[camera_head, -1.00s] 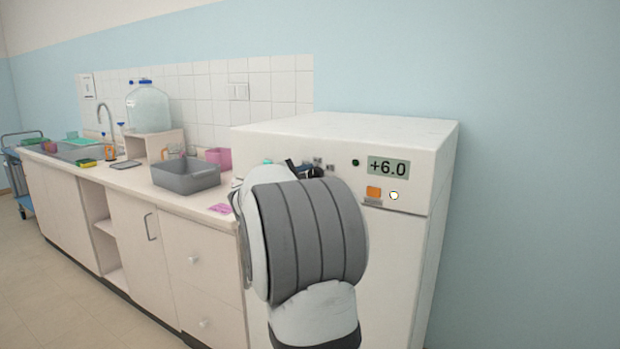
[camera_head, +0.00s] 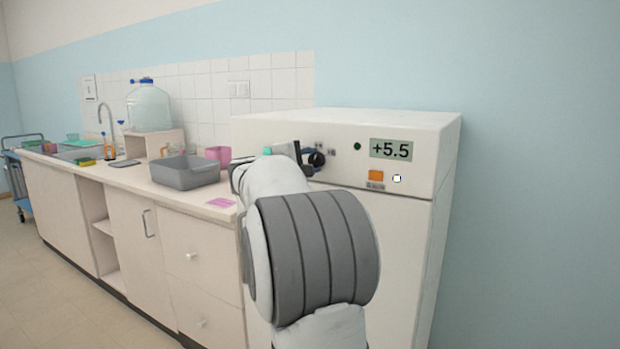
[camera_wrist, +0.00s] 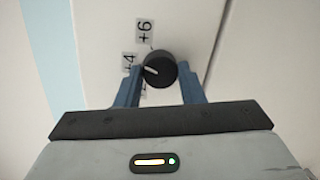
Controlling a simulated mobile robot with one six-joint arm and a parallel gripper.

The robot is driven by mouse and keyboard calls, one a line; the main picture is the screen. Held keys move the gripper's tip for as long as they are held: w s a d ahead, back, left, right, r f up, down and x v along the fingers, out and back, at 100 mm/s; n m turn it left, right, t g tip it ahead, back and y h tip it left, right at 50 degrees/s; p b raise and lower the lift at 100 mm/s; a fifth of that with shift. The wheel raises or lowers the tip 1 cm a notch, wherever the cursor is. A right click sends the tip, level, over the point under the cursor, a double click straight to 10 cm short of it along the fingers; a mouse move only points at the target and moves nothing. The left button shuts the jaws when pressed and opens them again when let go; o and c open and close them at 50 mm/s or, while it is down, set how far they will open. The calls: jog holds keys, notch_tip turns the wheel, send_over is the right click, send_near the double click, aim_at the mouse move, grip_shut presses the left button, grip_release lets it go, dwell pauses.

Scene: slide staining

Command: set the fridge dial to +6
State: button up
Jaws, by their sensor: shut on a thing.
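The fridge (camera_head: 390,250) is a white unit with a front panel. Its display (camera_head: 391,149) reads +5.5. The dial (camera_wrist: 160,68) is a round black knob with a white pointer line, which lies toward the left in the wrist view, on the +4 side. The +4 label (camera_wrist: 129,63) is left of the dial and the +6 label (camera_wrist: 145,32) above it. My gripper (camera_wrist: 160,72) is shut on the dial, a blue finger on either side. In the head view the dial (camera_head: 317,158) shows at the gripper's end, partly covered by it.
An orange switch (camera_head: 376,175) and a small round white thing (camera_head: 397,178) sit below the display. Left of the fridge, a counter (camera_head: 130,176) holds a grey basin (camera_head: 186,175), a pink container (camera_head: 218,155) and a large water bottle (camera_head: 149,107). The wall right of the fridge is bare.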

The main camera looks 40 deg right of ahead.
jog(key=m+y+b, duration=0.1)
jog(key=m+b, duration=0.6)
jog(key=b, duration=0.1)
jog(key=shift+f, duration=0.1)
jog(key=shift+b, duration=0.3)
jog(key=o, duration=1)
jog(key=shift+s, duration=0.1)
jog(key=f+v, duration=0.1)
jog(key=v, duration=0.6)
jog(key=shift+s+a+r, duration=0.2)
jog(key=shift+a+r, duration=0.15)
jog(key=shift+r, duration=0.2)
jog(key=shift+p, duration=0.3)
